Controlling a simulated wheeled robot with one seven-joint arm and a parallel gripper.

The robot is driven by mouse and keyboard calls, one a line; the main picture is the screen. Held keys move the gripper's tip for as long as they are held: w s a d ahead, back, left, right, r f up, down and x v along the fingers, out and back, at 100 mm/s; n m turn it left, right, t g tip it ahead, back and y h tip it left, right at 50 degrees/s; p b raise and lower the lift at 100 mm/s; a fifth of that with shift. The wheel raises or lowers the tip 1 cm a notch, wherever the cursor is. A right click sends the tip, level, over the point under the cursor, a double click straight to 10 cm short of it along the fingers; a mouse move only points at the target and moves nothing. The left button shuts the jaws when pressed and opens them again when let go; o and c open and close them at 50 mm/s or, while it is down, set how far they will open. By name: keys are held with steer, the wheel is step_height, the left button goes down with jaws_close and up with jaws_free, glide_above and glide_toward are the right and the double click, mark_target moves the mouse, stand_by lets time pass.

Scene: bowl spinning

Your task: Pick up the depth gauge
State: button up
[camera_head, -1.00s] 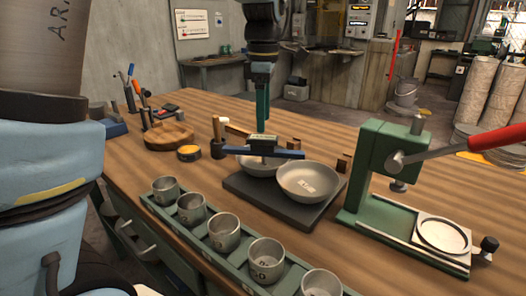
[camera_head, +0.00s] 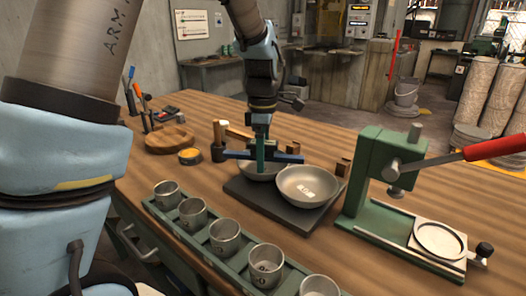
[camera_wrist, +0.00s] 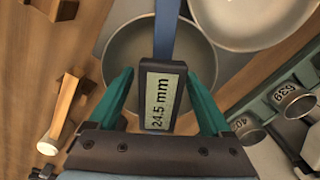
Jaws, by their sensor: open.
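The depth gauge is a blue bar (camera_head: 289,158) with a dark display block; it lies across the rear grey bowl (camera_head: 262,173) in the head view. In the wrist view its display (camera_wrist: 162,97) reads 24.5 mm and the blue bar (camera_wrist: 166,30) runs up the picture over the bowl (camera_wrist: 125,45). My gripper (camera_head: 261,153) is down at the gauge's middle in the head view and hides its block. In the wrist view the teal fingers of my gripper (camera_wrist: 160,82) are open, one on each side of the display, with gaps visible beside it.
A second bowl (camera_head: 308,185) sits on the dark plate (camera_head: 285,214) to the right. A green press (camera_head: 375,165) with a red lever stands further right. A green rack (camera_head: 197,240) holds several metal cups in front. A hammer (camera_head: 218,142) stands close left of the gauge.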

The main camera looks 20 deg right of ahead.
steer(key=shift+c, duration=0.4)
jaws_close()
